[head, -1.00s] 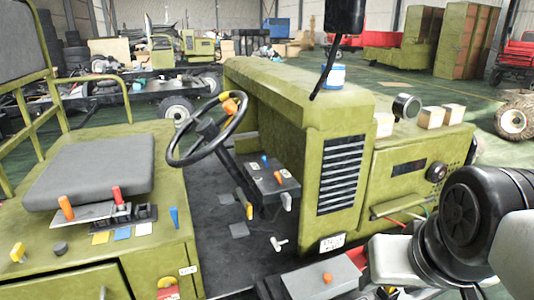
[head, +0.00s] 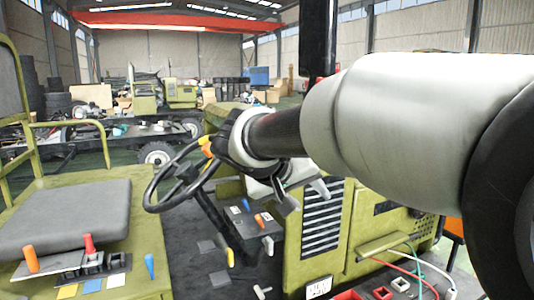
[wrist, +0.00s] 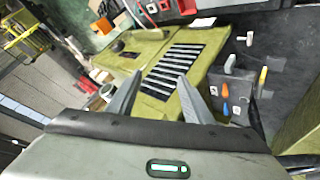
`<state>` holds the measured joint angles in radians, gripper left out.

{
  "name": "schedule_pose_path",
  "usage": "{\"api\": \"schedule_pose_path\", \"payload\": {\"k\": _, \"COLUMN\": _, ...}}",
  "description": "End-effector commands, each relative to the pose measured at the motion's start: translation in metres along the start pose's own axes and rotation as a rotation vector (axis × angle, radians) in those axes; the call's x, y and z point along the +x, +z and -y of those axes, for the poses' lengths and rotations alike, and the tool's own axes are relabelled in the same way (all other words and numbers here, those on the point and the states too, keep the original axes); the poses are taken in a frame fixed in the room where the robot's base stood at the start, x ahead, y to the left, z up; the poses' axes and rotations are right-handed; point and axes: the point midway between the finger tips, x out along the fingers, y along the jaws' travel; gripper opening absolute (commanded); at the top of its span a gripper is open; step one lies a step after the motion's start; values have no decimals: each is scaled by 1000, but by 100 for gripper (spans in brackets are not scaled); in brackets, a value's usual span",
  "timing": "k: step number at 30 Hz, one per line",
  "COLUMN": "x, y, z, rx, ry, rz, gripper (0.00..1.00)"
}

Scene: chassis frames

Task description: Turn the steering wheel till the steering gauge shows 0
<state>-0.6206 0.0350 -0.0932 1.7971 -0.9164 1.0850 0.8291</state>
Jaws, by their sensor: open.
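The black steering wheel (head: 151,197) stands tilted on its column in the head view. An orange and yellow piece (head: 207,146) sits on its upper right rim. My gripper (head: 303,196) is right of the wheel, with its two fingers spread and pointing down and right; it looks empty and clear of the rim. In the wrist view my gripper (wrist: 160,79) is open over the black-slatted grille (wrist: 171,71). I cannot make out a steering gauge reading; my arm covers much of the green hood in the head view.
A dark pedestal with coloured levers (head: 250,222) stands right of the wheel. The grey seat (head: 65,216) and a lever panel (head: 85,268) are at the left. Red and white wires (head: 412,262) hang by the green box at lower right.

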Motion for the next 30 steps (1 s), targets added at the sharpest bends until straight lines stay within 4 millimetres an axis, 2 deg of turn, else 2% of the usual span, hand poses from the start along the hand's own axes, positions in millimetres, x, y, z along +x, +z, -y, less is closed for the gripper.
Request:
{"api": "schedule_pose_path", "payload": {"k": 1, "x": -2, "y": -26, "z": 36, "rx": -17, "ry": 31, "rz": -73, "gripper": 46}}
{"api": "schedule_pose_path", "payload": {"k": 4, "x": -21, "y": -76, "z": 97, "rx": -5, "ry": 93, "rz": -246, "gripper": 46}}
{"api": "schedule_pose_path", "payload": {"k": 6, "x": -42, "y": -103, "z": 142, "rx": 10, "ry": 115, "rz": -375, "gripper": 46}}
{"api": "schedule_pose_path", "payload": {"k": 9, "x": -76, "y": -129, "z": 200, "rx": 39, "ry": 121, "rz": -542, "gripper": 46}}
{"api": "schedule_pose_path", "payload": {"k": 12, "x": -106, "y": -140, "z": 241, "rx": 66, "ry": 113, "rz": -665, "gripper": 46}}
{"api": "schedule_pose_path", "payload": {"k": 15, "x": -124, "y": -145, "z": 263, "rx": 84, "ry": 102, "rz": -733, "gripper": 46}}
{"api": "schedule_pose_path", "payload": {"k": 19, "x": -127, "y": -151, "z": 268, "rx": 92, "ry": 98, "rz": -758, "gripper": 46}}
{"api": "schedule_pose_path", "payload": {"k": 23, "x": -114, "y": -163, "z": 265, "rx": 92, "ry": 100, "rz": -755, "gripper": 46}}
{"api": "schedule_pose_path", "payload": {"k": 30, "x": -76, "y": -198, "z": 257, "rx": 91, "ry": 101, "rz": -752, "gripper": 46}}
